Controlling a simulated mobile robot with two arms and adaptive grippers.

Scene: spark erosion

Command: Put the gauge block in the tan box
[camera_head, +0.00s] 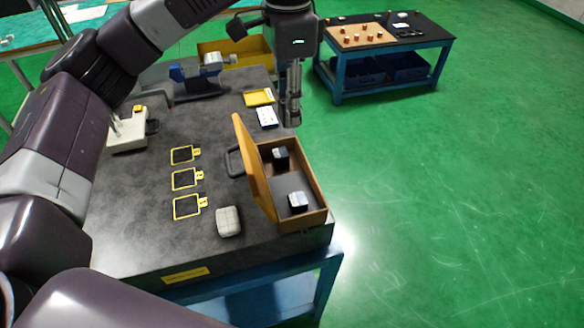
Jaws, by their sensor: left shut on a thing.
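The tan box (321,208) stands at the right front of the dark table, its lid (254,168) swung up on the left side. Inside, a dark block (281,157) sits toward the back and a silver-topped block (298,200) toward the front. My left gripper (291,119) points down just beyond the box's back end, above table height. It is shut on a small grey metal piece, apparently the gauge block, which is hard to tell from the fingers. My right gripper is not in view.
A second table (425,39) stands behind right; green floor is clear.

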